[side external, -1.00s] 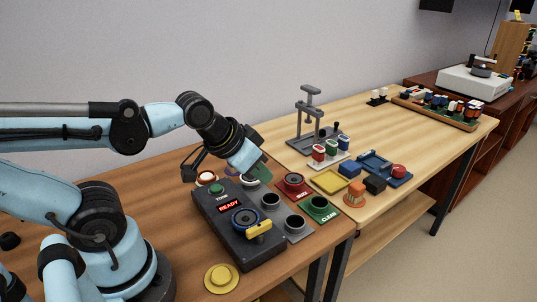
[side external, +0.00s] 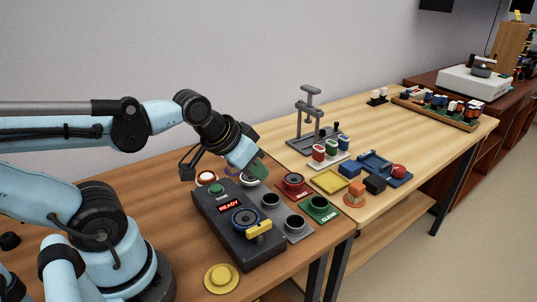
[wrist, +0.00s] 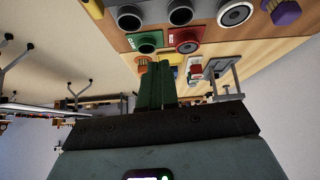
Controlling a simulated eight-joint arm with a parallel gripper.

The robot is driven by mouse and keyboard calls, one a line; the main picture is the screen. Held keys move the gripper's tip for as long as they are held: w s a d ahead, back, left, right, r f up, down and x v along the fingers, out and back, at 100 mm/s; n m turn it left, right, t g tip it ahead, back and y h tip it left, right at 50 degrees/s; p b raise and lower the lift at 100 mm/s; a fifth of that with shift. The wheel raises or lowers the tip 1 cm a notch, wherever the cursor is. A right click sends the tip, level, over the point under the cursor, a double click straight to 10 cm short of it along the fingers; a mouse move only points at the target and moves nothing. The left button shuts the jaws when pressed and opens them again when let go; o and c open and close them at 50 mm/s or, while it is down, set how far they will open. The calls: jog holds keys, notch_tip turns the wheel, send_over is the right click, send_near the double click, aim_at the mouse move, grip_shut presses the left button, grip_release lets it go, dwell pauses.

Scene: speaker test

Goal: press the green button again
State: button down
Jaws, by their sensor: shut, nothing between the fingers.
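The green button (side external: 216,188) is a small round cap at the back left of a dark grey console (side external: 263,255), above its TONE label and a red lit READY display (side external: 229,206). My gripper (side external: 261,173) is in the air behind and to the right of the button, apart from it. Its green fingers are together and empty; they also show in the wrist view (wrist: 157,86). The green button cannot be made out in the wrist view. A separate green pad marked CLEAR (side external: 329,216), with a dark round cup on it, also shows in the wrist view (wrist: 144,49).
The console carries a blue-ringed dial (side external: 245,221) with a yellow handle. A red pad (side external: 292,186) and dark round speakers (side external: 270,200) stand right of it. A white-orange round item (side external: 207,177) is behind the button. A yellow disc (side external: 221,278) lies in front.

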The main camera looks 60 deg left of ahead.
aim_at(214, 188)
jog(key=s+a+r+n+y, duration=0.1)
jog(key=s+a+n, duration=0.3)
jog(key=a+n, duration=0.6)
jog(key=shift+s+a+r, duration=0.15)
jog(key=shift+a+r, duration=0.1)
jog(key=shift+a, duration=1.45)
jog(key=shift+f, duration=0.15)
jog(key=shift+f, duration=4.25)
jog(key=shift+f, duration=0.2)
jog(key=shift+f, duration=0.25)
jog(key=shift+f, duration=0.45)
jog(key=shift+r, duration=0.9)
